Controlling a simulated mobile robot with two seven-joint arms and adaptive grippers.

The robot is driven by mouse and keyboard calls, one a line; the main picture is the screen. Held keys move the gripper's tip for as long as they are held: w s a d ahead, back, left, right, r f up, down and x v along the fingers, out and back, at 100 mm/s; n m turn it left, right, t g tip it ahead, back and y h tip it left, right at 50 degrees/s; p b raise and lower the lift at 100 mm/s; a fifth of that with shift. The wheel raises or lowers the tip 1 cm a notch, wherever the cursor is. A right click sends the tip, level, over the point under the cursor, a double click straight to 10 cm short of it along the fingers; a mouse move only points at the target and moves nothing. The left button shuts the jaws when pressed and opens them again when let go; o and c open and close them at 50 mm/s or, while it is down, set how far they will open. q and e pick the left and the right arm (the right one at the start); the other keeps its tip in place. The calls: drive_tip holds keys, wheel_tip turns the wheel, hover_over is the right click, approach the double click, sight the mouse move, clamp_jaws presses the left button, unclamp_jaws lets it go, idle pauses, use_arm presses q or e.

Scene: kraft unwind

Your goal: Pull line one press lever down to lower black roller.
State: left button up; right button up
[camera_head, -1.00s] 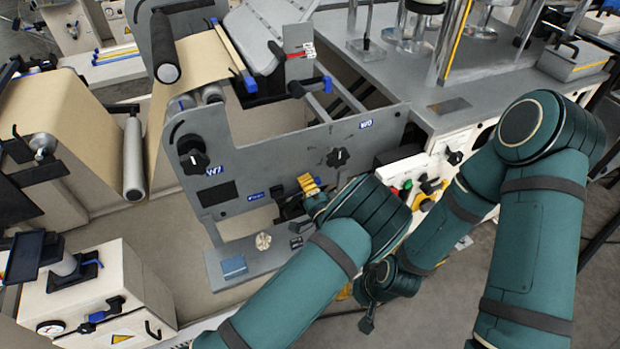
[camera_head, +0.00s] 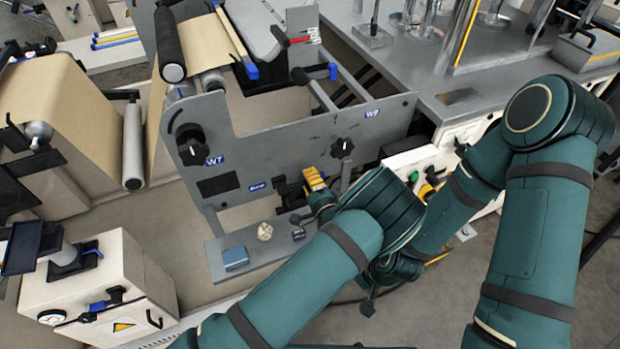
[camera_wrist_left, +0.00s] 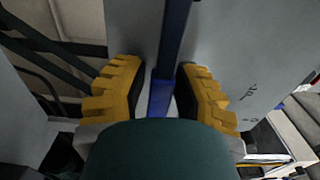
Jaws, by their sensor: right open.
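The unwind stand (camera_head: 285,145) is a grey frame. Its black roller (camera_head: 169,45) sits at the upper left, above the brown paper. A black lever with a blue end (camera_head: 320,73) juts from the top of the stand. My left gripper (camera_head: 315,178) has yellow fingers and is at the front of the side plate, below that lever. In the left wrist view its fingers (camera_wrist_left: 160,88) are apart, with a blue bar (camera_wrist_left: 172,45) between them; I cannot tell whether this is the press lever.
A red-handled lever (camera_head: 290,40) is near the top of the stand. Black knobs (camera_head: 343,147) stick out of the side plate. A blue block (camera_head: 235,258) lies on the stand's foot. A beige box with a gauge (camera_head: 95,285) stands at the lower left.

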sight(305, 146)
use_arm(q)
drive_tip(key=shift+o, duration=1.1)
wheel_tip(305, 146, up, 10)
drive_tip(key=shift+r, duration=0.1)
